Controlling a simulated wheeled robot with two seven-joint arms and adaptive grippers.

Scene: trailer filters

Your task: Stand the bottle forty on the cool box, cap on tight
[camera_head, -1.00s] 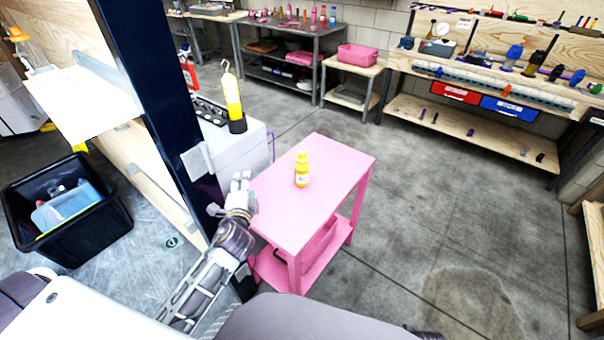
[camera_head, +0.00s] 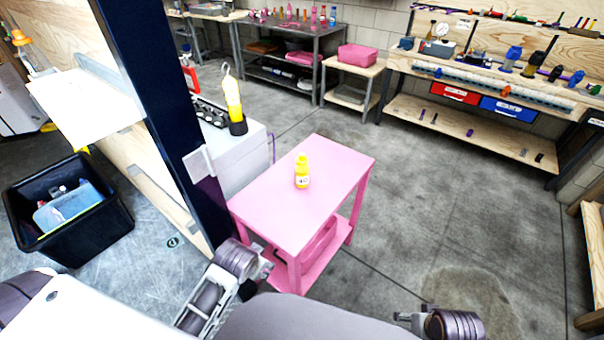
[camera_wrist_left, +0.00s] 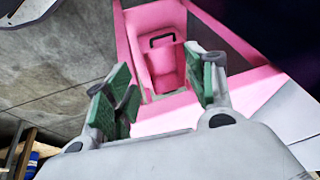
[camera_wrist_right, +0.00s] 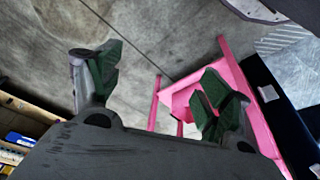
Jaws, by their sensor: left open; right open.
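A small yellow bottle (camera_head: 302,172) with a pale label and a yellow top stands upright on the pink table (camera_head: 275,215). The label's number is too small to read for sure, and how tight the cap is cannot be told. A pale grey box (camera_head: 238,168) stands behind the table's left side; I cannot tell whether it is the cool box. My left gripper (camera_head: 265,266) is open and empty at the table's near left corner, well short of the bottle. It also shows in the left wrist view (camera_wrist_left: 162,88). My right gripper (camera_wrist_right: 158,78) is open and empty, low at the front right.
A dark post (camera_head: 165,110) rises left of the table. A yellow lamp-like thing (camera_head: 234,103) stands on the grey box. A black bin (camera_head: 70,215) is at the left. A workbench (camera_head: 480,75) runs along the back right. The floor right of the table is clear.

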